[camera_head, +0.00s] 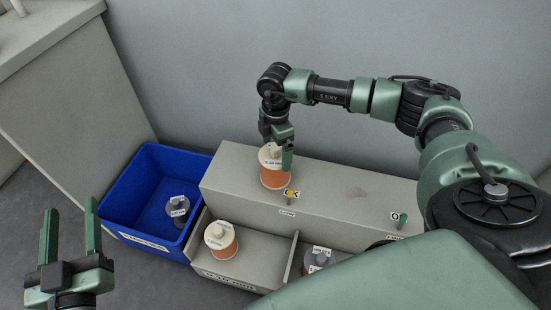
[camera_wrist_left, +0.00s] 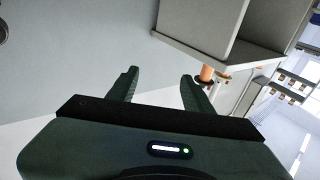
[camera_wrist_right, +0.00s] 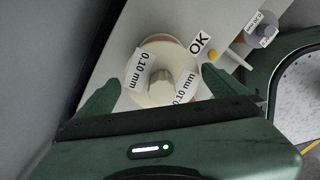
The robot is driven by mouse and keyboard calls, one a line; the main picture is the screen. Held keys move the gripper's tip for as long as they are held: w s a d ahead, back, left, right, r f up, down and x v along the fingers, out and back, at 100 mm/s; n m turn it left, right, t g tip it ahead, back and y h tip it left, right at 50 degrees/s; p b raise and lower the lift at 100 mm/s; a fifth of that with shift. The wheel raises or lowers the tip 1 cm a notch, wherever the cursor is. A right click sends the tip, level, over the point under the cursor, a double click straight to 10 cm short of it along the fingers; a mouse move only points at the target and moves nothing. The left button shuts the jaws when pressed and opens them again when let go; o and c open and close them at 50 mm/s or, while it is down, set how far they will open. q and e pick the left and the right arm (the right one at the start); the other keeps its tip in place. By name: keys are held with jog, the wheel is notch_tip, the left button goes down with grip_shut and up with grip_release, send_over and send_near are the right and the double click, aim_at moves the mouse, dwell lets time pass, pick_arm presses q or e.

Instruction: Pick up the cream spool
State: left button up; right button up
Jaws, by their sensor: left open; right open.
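A cream spool (camera_head: 273,178) wound with copper wire stands upright on the raised grey ledge. In the right wrist view the spool (camera_wrist_right: 160,80) shows from above, with "0.10 mm" labels on its cream top. My right gripper (camera_wrist_right: 163,92) is open, with a finger on either side of this spool; whether they touch it I cannot tell. In the head view my right gripper (camera_head: 280,148) is over the spool and hides part of its top. A second cream spool (camera_head: 220,242) stands in the tray below. My left gripper (camera_head: 70,208) is open and empty at the lower left.
A blue bin (camera_head: 124,190) holding a grey spool (camera_head: 178,208) stands left of the ledge (camera_head: 325,185). Another grey spool (camera_head: 318,258) is in the tray's right compartment. A yellow peg (camera_head: 290,194) by an OK label and a green peg (camera_head: 403,218) are on the ledge.

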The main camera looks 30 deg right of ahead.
aim_at(275, 159)
jog(key=f+b, duration=0.1)
jog(key=f, duration=0.3)
jog(key=shift+a+f+b, duration=0.15)
jog(key=shift+a+b, duration=0.05)
jog(key=shift+b, duration=0.1)
pick_arm(q)
notch_tip(275, 159, up, 8)
jog(key=s+t+h, duration=0.1)
jog(key=s+t, duration=0.1)
jog(key=t, duration=0.3)
jog(key=shift+s+d+h, duration=0.2)
jog(key=shift+s+h, duration=0.05)
jog(key=shift+h, duration=0.15)
pick_arm(e)
jog(key=shift+f, duration=0.15)
jog(key=c, duration=1.8)
jog(key=shift+r, duration=0.2)
jog(key=shift+c, duration=0.2)
